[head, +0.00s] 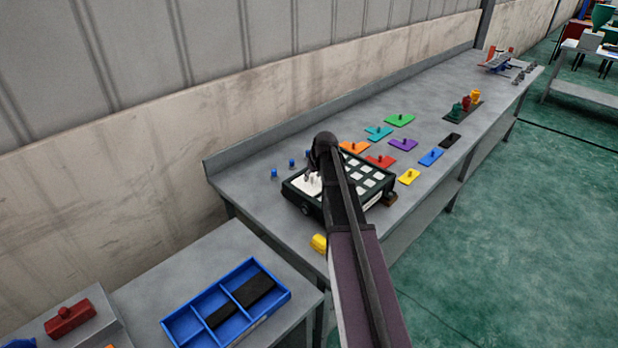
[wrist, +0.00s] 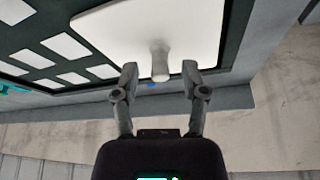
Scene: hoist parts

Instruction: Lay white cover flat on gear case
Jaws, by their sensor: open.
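The white cover (wrist: 120,25) is a flat plate with a white knob (wrist: 160,62). It lies on one end of the dark green gear case (wrist: 30,68) and looks flat, with the dark rim showing around part of it. In the head view the white cover (head: 303,186) shows at the left end of the gear case (head: 361,207), partly hidden by my arm. My gripper (wrist: 159,73) is open, with one finger on each side of the knob and a gap at both sides. In the head view my gripper (head: 312,176) is small and dark over the cover.
Coloured plates with knobs, such as an orange plate (head: 355,147) and a red plate (head: 381,162), lie beyond the case on the grey bench (head: 440,110). Small blue pieces (head: 291,163) stand near the wall. A yellow block (head: 319,243) and a blue tray (head: 186,328) are nearer.

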